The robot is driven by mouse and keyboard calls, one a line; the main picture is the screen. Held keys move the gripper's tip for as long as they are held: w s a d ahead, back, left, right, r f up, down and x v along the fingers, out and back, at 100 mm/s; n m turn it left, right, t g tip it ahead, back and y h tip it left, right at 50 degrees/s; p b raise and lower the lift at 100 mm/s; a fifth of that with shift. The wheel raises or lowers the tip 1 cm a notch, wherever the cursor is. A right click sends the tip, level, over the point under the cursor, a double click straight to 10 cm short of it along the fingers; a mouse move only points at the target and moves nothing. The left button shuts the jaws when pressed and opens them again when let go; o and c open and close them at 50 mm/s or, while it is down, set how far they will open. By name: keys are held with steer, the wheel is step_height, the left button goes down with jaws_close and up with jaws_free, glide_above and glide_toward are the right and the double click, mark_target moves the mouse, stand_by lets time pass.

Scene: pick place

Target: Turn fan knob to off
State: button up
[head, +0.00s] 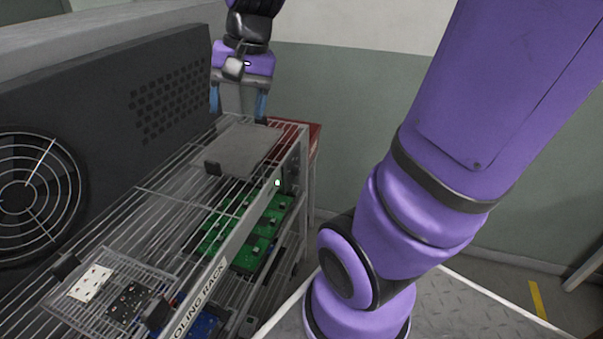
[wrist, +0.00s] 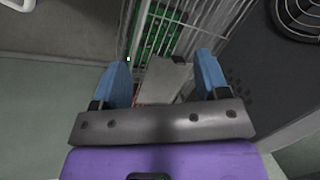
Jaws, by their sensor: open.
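The fan (head: 22,195) is a round wire grille set in a dark housing (head: 110,110) at the left; part of the grille shows at the top right of the wrist view (wrist: 300,15). I cannot clearly make out the fan knob. A small pale spot (head: 277,183) shows by the rack's front right end; I cannot tell whether it is the knob. My gripper (head: 238,104) is open, its two blue fingers pointing down above the far right end of the rack. In the wrist view my gripper (wrist: 163,65) is spread with nothing held between the fingers.
A wire cooling rack (head: 160,195) runs along the housing. A grey plate (head: 243,148) lies on it under my gripper. Green circuit boards (head: 245,228) sit on a lower shelf. A wire tray (head: 115,262) holds small cards at the near end. A red object (head: 315,130) is behind the rack.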

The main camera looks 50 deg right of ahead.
steer(key=w+d+f+m+t+y, duration=0.1)
steer(key=w+d+f+m+y, duration=0.3)
steer(key=w+d+f+m, duration=0.35)
steer(key=w+d+f+m+t+y, duration=0.1)
steer(key=w+d+f+m+y, duration=0.3)
steer(key=d+f+m, duration=0.55)
steer(key=m+t+h, duration=0.4)
steer(key=m+t, duration=0.9)
steer(key=m, duration=0.6)
glide_toward(297, 171)
steer(key=d+f+x, duration=0.1)
steer(key=x, duration=0.7)
steer(key=shift+w, duration=0.6)
steer(key=shift+f, duration=0.1)
steer(key=c, duration=0.9)
